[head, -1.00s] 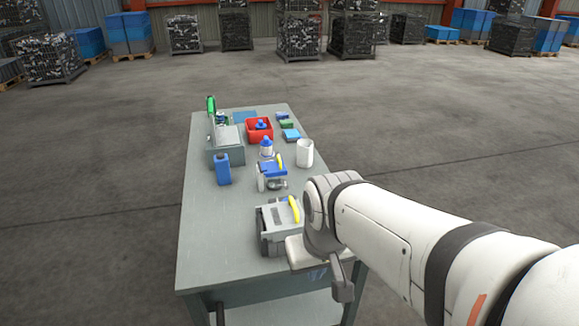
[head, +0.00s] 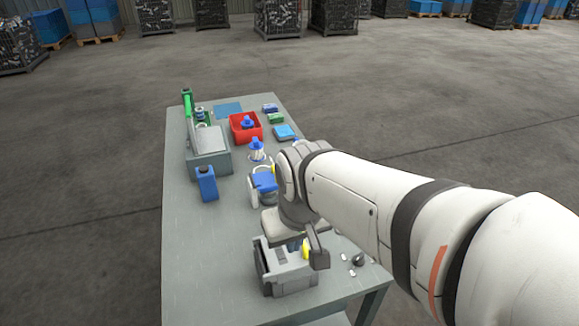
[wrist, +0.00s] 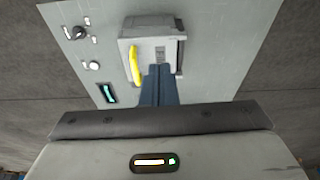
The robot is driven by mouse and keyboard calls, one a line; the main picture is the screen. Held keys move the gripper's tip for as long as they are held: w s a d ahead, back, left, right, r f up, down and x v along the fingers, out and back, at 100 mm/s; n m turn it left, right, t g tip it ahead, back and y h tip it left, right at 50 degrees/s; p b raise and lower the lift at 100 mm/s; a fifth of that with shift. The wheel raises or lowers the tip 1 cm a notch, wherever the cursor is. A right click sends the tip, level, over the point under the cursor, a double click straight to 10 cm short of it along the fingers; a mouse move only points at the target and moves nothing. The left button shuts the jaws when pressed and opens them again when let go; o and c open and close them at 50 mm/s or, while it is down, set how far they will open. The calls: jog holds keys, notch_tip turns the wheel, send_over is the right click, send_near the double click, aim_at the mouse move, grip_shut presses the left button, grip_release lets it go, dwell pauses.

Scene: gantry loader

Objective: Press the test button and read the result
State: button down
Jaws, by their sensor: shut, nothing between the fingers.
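A grey box-shaped device (head: 285,270) with a yellow handle (head: 306,249) stands at the near end of the table. It shows in the wrist view (wrist: 150,50) with its yellow handle (wrist: 134,63) on the left. My gripper (wrist: 158,68) is shut and empty, its dark blue fingertips in front of the device's face; I cannot tell whether they touch it. In the head view my wrist hides part of the device. No test button or result display can be made out clearly; the fingers cover part of the face.
Small knobs and bolts (wrist: 77,33) lie beside the device, with a dark teal-lit item (wrist: 107,93). Farther along the table (head: 185,270) stand a blue bottle (head: 207,184), a grey case (head: 210,160), a red bin (head: 238,130) and a blue-and-white item (head: 263,183). The table's near-left surface is clear.

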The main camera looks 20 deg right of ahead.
jog(key=shift+a, duration=0.1)
jog(key=w+d+f+m+t+y+p, duration=0.1)
jog(key=w+d+f+m+y+p, duration=0.15)
jog(key=w+m, duration=0.4)
jog(key=w+d+f+m+t+y+p, duration=0.1)
jog(key=w+f+m+y+p, duration=0.1)
jog(key=w+m+y, duration=0.4)
jog(key=w+d+f+m+t+h, duration=0.1)
jog(key=d+f+m+h, duration=0.1)
jog(key=d, duration=0.4)
jog(key=w+d+f+m+t+h+p, duration=0.1)
jog(key=w+d+f+m+t+h, duration=0.1)
jog(key=d+f+m, duration=0.2)
jog(key=w+d+f+m+t+h+p, duration=0.1)
jog(key=w+d+f+m+h, duration=0.1)
jog(key=d+m, duration=0.4)
jog(key=d+f+h, duration=0.1)
jog(key=d+f, duration=0.1)
jog(key=d, duration=0.2)
jog(key=shift+d+m, duration=0.2)
jog(key=shift+m, duration=0.15)
jog(key=shift+f, duration=0.2)
